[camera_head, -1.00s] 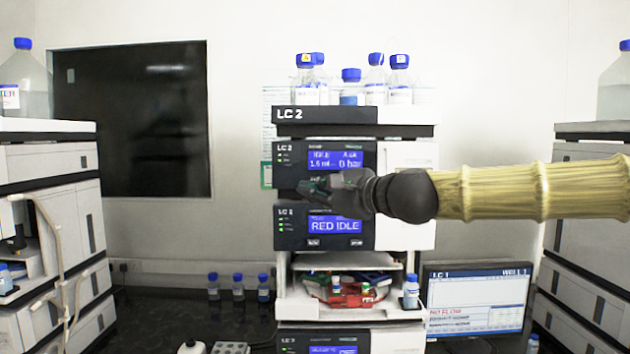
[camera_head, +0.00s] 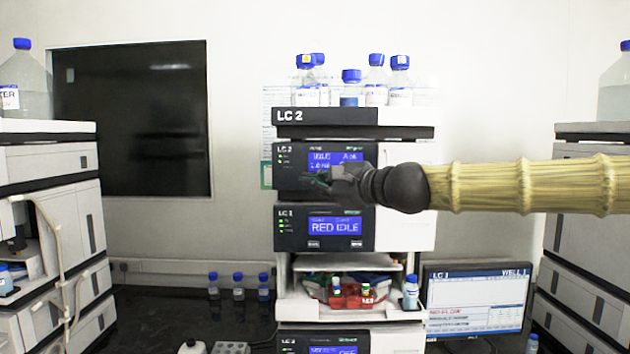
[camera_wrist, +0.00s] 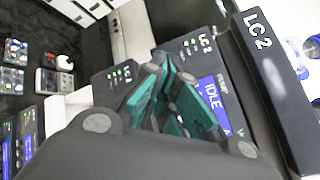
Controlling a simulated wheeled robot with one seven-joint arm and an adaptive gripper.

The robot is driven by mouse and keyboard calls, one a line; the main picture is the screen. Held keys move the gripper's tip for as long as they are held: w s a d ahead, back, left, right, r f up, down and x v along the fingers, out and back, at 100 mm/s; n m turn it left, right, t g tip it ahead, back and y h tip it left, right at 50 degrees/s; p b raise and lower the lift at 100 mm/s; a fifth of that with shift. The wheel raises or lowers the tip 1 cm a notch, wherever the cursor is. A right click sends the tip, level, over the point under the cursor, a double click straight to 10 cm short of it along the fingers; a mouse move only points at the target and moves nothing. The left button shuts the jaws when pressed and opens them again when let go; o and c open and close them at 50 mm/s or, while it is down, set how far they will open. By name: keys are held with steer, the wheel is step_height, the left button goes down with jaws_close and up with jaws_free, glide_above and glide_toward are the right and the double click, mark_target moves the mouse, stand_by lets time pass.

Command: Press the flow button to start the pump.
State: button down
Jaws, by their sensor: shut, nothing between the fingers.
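The upper LC 2 module (camera_head: 289,179) has a dark front panel with a blue display (camera_head: 335,157) and green indicator lights. My gripper (camera_head: 318,179) is shut and empty in front of this panel, over the lower part of its display. The flow button cannot be made out; the panel's lower part is largely hidden behind my gripper and wrist. In the wrist view, my gripper's teal fingers (camera_wrist: 163,100) are close to the panel, left of its display (camera_wrist: 214,104). Contact with the panel cannot be told.
Below is a module reading RED IDLE (camera_head: 335,226), with two small buttons. Several blue-capped bottles (camera_head: 351,88) stand on top of the stack. A monitor (camera_head: 475,300) is at the lower right. Other instrument stacks flank both sides.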

steer(key=shift+w, duration=2.35)
steer(key=shift+w, duration=0.15)
steer(key=shift+w, duration=0.3)
steer(key=shift+w, duration=0.35)
stand_by(0.5)
steer(key=shift+s, duration=0.85)
steer(key=s+b, duration=0.1)
steer(key=s, duration=0.4)
stand_by(0.7)
